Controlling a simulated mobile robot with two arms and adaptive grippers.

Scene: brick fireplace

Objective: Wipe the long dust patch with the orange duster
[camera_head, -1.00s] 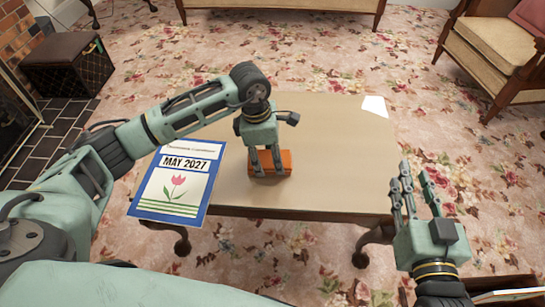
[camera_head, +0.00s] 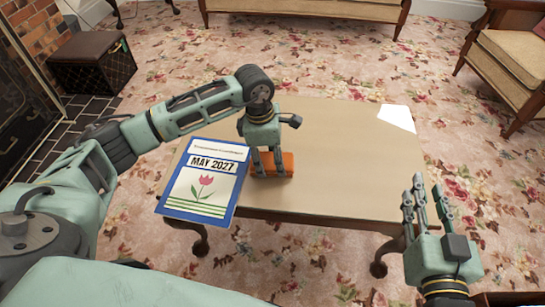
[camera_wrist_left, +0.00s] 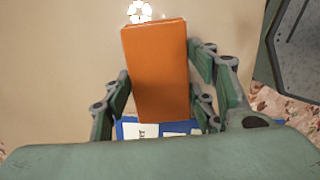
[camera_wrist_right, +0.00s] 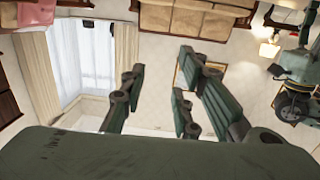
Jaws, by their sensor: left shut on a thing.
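The orange duster (camera_head: 287,160) is a block at the front middle of the tan table (camera_head: 335,150). My left gripper (camera_head: 268,172) points down with its fingers shut on the duster. The left wrist view shows the duster (camera_wrist_left: 157,70) between the fingers (camera_wrist_left: 160,100). It is at or just above the tabletop; I cannot tell if it touches. I cannot make out a long dust patch on the table. A bright white spot shows past the duster's end in the left wrist view; I cannot tell what it is. My right gripper (camera_head: 425,205) is open and empty, beside the table's front right corner.
A blue-bordered "MAY 2027" calendar (camera_head: 205,180) lies at the table's left front, just left of the duster. A white sheet (camera_head: 397,118) lies at the back right corner. The table's middle and right are clear. A wooden armchair (camera_head: 515,65) stands beyond, on flowered carpet.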

